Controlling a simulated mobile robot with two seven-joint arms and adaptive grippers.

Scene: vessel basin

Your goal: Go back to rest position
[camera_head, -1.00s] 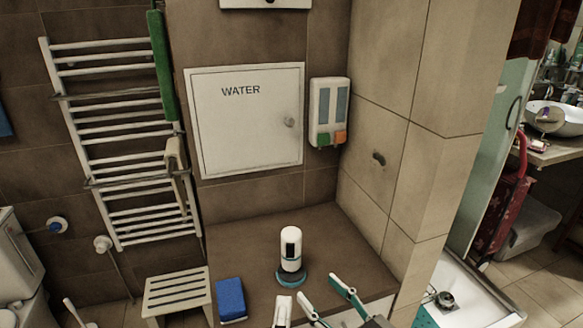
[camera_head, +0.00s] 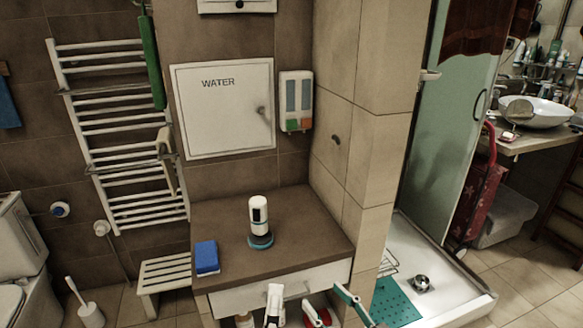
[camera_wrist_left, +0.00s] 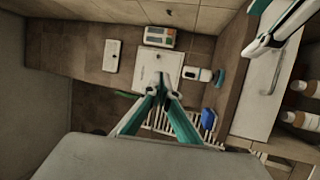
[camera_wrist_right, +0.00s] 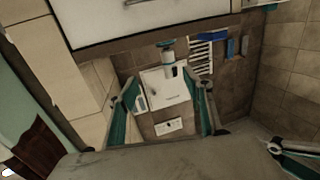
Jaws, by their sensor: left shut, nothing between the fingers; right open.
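My left gripper (camera_head: 273,293) shows at the bottom middle of the head view, in front of the counter's front face. In the left wrist view its teal fingers (camera_wrist_left: 161,88) come together at the tips with nothing between them. My right gripper (camera_head: 334,302) is just to its right in the head view. In the right wrist view its two fingers (camera_wrist_right: 166,85) are spread wide and empty. Both grippers are apart from the white bottle-shaped device (camera_head: 259,218) with a blue base, which stands upright on the brown counter (camera_head: 310,232).
A blue sponge-like block (camera_head: 207,257) lies on the counter's left side. Below are a white drawer front (camera_head: 290,285) and shelf items. A slatted stool (camera_head: 165,275), a towel rack (camera_head: 120,140) and a toilet brush (camera_head: 88,310) are left. A shower tray (camera_head: 440,290) is right.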

